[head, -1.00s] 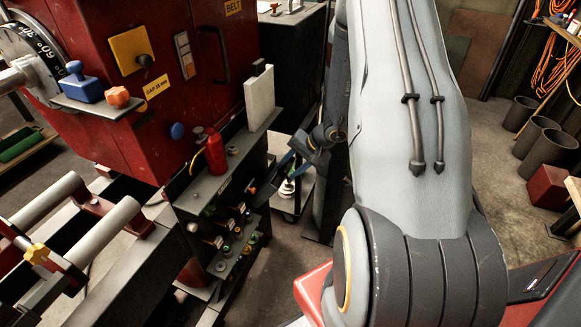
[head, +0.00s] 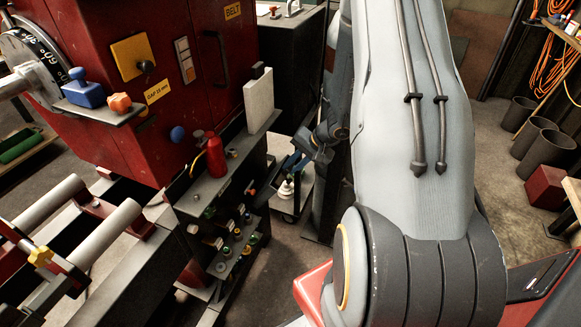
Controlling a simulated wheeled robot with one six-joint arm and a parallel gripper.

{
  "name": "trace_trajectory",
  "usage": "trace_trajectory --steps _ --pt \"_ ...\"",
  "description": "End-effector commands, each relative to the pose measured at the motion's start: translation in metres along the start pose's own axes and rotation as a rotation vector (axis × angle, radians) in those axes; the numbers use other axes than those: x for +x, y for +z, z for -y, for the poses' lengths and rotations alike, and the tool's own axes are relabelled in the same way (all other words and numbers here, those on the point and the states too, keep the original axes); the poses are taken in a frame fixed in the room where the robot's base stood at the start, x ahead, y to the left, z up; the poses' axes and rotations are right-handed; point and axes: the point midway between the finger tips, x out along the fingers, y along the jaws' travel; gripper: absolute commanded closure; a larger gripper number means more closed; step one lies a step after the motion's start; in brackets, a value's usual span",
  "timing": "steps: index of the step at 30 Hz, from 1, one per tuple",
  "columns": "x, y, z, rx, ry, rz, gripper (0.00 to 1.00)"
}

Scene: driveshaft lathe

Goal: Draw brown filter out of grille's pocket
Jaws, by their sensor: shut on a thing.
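My gripper (head: 296,164) is small and far off, low beside the right side of the red machine. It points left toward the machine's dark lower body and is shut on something. What is between its jaws is too small and dark to make out. I cannot pick out the brown filter, the grille or its pocket in the head view. That side of the machine is turned away or in shadow.
The red machine (head: 110,130) fills the left. A pale upright panel (head: 259,100) and a red bottle (head: 215,155) stand on its ledge. Valves and knobs line the dark front below. A cart with a white item (head: 286,189) is close under my gripper.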

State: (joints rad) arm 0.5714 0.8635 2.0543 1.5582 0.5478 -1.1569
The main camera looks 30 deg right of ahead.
Motion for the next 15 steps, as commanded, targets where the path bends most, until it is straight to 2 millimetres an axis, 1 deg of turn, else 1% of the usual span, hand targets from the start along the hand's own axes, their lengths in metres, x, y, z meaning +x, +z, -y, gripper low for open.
trace_trajectory --steps 15 --pt "-0.024 0.0 0.001 -0.001 0.0 0.0 1.0"
